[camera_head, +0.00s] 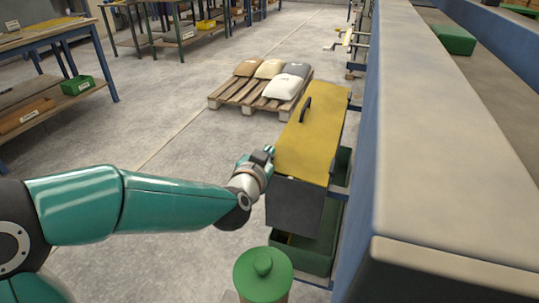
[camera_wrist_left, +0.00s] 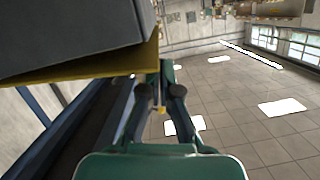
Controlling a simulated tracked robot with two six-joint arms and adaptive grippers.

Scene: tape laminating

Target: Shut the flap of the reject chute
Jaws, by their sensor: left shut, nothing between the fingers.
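The reject chute is a dark grey box (camera_head: 295,205) fixed to the side of the blue machine. Its yellow flap (camera_head: 312,135) lies across the top and has a black handle (camera_head: 305,109). In the left wrist view, which looks upside down, the flap (camera_wrist_left: 90,66) lies along the grey box (camera_wrist_left: 70,30). My left gripper (camera_head: 268,155) is shut and empty at the flap's left edge. In the left wrist view the fingers (camera_wrist_left: 160,105) are close to that edge; I cannot tell whether they touch. My right gripper is not in view.
A green bin (camera_head: 312,252) sits under the chute. A green-lidded container (camera_head: 263,272) stands in front. The blue machine (camera_head: 440,150) walls off the right. A wooden pallet with sacks (camera_head: 262,88) lies behind. The floor left of the chute is clear.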

